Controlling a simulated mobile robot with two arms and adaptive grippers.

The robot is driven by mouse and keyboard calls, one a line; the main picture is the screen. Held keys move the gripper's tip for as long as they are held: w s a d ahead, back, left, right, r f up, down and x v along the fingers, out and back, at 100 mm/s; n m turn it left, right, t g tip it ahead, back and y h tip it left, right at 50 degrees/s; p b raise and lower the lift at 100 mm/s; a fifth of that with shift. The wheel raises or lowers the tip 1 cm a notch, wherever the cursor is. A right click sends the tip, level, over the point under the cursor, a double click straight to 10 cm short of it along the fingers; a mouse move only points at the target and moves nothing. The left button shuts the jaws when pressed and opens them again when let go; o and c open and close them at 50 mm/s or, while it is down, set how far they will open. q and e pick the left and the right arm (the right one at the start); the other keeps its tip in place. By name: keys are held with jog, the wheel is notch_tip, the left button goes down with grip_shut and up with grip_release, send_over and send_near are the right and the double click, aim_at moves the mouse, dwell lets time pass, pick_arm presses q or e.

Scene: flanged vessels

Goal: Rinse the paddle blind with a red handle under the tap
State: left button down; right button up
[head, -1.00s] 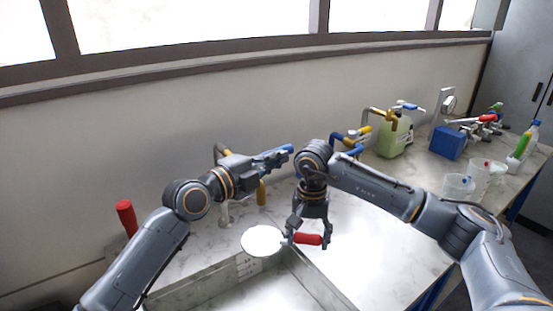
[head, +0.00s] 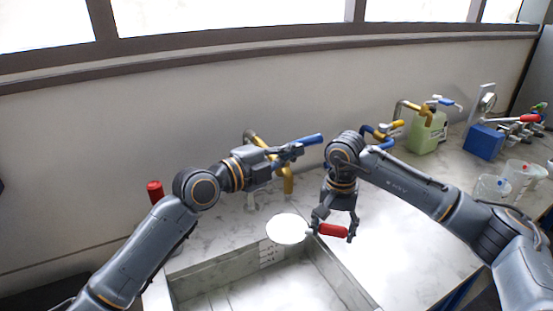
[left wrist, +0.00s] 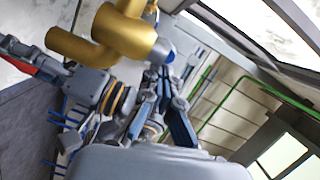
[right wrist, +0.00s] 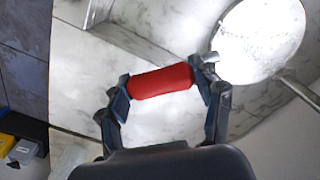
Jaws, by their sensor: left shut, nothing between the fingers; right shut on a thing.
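The paddle blind is a pale round disc (head: 287,229) with a red handle (head: 333,230). My right gripper (head: 334,228) is shut on the red handle and holds the disc level over the back rim of the basin (head: 340,277). The right wrist view shows the disc (right wrist: 260,40) and red handle (right wrist: 161,81). The gold tap (head: 288,182) is behind the disc, partly hidden by my left arm. My left gripper (head: 292,151) is shut and empty beside the tap's blue lever (head: 307,140). The left wrist view shows gold pipe (left wrist: 125,35) close by. I cannot make out running water.
Another upright red handle (head: 155,191) stands left of the basin. A green jug (head: 427,130), a blue box (head: 484,142) and clear beakers (head: 492,187) stand on the right of the counter. The marble right of the basin is clear.

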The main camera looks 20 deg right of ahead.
jog(key=shift+a+r, duration=0.15)
jog(key=shift+a, duration=0.1)
pick_arm(q)
jog(key=v, duration=0.6)
jog(key=shift+s+r, duration=0.15)
jog(key=shift+s, duration=0.25)
pick_arm(e)
jog(key=shift+d, duration=0.15)
jog(key=shift+s, duration=0.1)
